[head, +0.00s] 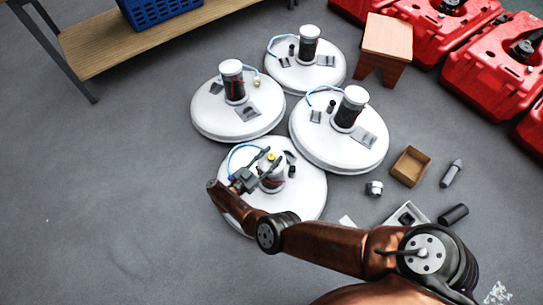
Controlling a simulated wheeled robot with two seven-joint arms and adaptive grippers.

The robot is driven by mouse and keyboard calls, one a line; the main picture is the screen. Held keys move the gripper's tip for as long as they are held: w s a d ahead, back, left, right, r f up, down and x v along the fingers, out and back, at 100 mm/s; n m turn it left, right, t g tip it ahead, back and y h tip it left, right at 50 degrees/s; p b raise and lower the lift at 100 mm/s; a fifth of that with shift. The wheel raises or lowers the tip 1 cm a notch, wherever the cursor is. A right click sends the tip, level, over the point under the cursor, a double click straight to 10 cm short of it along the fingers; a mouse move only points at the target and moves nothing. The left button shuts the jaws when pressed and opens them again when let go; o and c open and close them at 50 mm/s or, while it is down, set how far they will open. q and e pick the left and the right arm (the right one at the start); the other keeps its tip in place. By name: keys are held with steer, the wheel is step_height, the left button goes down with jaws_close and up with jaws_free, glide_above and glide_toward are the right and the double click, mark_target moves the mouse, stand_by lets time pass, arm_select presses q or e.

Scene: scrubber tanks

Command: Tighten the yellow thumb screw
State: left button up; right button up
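The yellow thumb screw (270,156) shows as a small yellow spot at the top of the cylinder on the nearest white round tank lid (310,205). My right gripper (272,157) reaches over this lid from below. Its two fingers are spread, one on each side of the yellow screw in the picture. The view is too small to tell whether either finger touches it. The gripper and wrist hide part of the cylinder (272,181) and lid. My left gripper is not in view.
Three similar white lids with cylinders (235,88) and blue hoses stand behind. A brown open box (410,166), a metal fitting (374,188) and a dark cylinder (453,215) lie at right. A wooden stool (387,37) and red tanks (490,70) are farther back. The left floor is clear.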

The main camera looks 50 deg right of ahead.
mark_target(271, 157)
steer(key=shift+r, duration=0.1)
steer(key=shift+w+a+r, duration=0.1)
steer(key=shift+a+r, duration=0.05)
steer(key=shift+r, duration=0.3)
steer(key=shift+s+r, duration=0.2)
steer(key=shift+r, duration=0.5)
steer(key=shift+w+r, duration=0.1)
steer(key=shift+r, duration=3.65)
steer(key=shift+d, duration=0.2)
